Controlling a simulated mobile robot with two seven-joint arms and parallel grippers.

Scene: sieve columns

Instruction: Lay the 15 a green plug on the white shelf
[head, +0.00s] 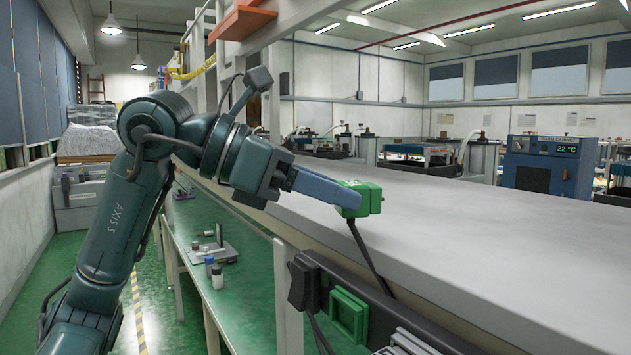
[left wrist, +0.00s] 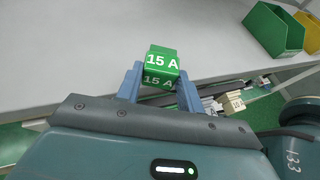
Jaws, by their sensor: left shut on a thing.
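The green 15 A plug (head: 364,199) is at the front edge of the white shelf (head: 490,230), its dark cable hanging down over the edge. My left gripper (head: 338,193) reaches in from the left, its blue fingers shut on the plug. In the left wrist view the plug (left wrist: 162,62) shows its white "15 A" label between the two fingertips (left wrist: 160,88), with the pale shelf (left wrist: 60,60) behind it. I cannot tell whether the plug touches the shelf. My right gripper is not in view.
Below the shelf edge runs a dark rail with a green socket (head: 349,312) and a black block (head: 303,284). A green bin (left wrist: 272,30) stands on the shelf in the left wrist view. A blue oven (head: 548,165) stands beyond. Much of the shelf top is bare.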

